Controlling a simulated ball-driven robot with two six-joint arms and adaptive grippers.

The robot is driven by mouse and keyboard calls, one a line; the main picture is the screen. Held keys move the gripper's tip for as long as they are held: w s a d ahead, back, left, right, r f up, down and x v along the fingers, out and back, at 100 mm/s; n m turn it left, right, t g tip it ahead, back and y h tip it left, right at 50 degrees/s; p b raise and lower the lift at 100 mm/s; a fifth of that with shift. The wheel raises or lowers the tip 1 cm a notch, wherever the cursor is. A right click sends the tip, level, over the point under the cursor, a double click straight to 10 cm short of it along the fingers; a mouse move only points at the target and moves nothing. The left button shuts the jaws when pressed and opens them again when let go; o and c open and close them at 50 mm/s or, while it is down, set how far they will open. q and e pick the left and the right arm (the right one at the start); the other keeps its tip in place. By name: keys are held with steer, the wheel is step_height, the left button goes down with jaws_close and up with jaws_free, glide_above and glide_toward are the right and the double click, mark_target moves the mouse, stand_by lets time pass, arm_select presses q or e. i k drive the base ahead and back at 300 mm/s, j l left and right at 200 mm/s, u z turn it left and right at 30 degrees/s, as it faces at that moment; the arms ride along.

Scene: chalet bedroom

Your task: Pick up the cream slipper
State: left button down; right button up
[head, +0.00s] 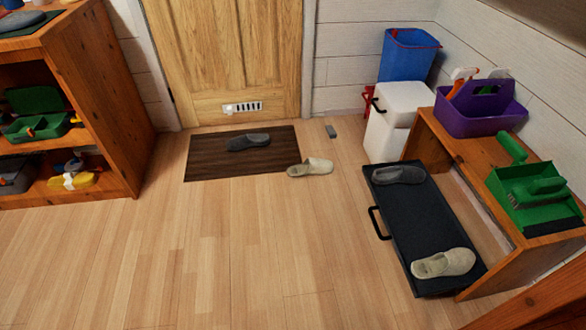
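One cream slipper (310,168) lies on the wood floor by the right front corner of a dark brown mat (210,165). A second cream slipper (444,263) lies on the near end of a black tray (408,222) at the right. A dark grey slipper (249,142) lies on the mat, and another grey slipper (398,175) lies on the far end of the tray. Neither of my grippers shows in the head view.
A wooden bench (470,150) beside the tray holds a purple caddy (483,112) and a green dustpan with brush (535,195). A white bin (396,120) and blue bin (406,55) stand behind. A wooden shelf (110,95) stands left. The middle floor is clear.

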mark_target(317, 166)
steer(key=i+j+z, duration=0.2)
steer(key=j+z, duration=0.15)
steer(key=z, duration=0.15)
steer(key=i+j+z, duration=0.15)
steer(key=j+z, duration=2.15)
steer(key=j, duration=0.25)
steer(key=j+z, duration=0.4)
steer(key=j, duration=0.25)
steer(key=j+u, duration=0.4)
steer(key=i+j+u, duration=0.1)
steer(key=u, duration=0.35)
steer(key=j+u, duration=0.1)
steer(key=u, duration=0.3)
steer(key=i+u, duration=0.1)
steer(key=u, duration=0.25)
steer(key=i+j+u, duration=0.1)
steer(key=u, duration=0.7)
steer(key=i+j, duration=0.05)
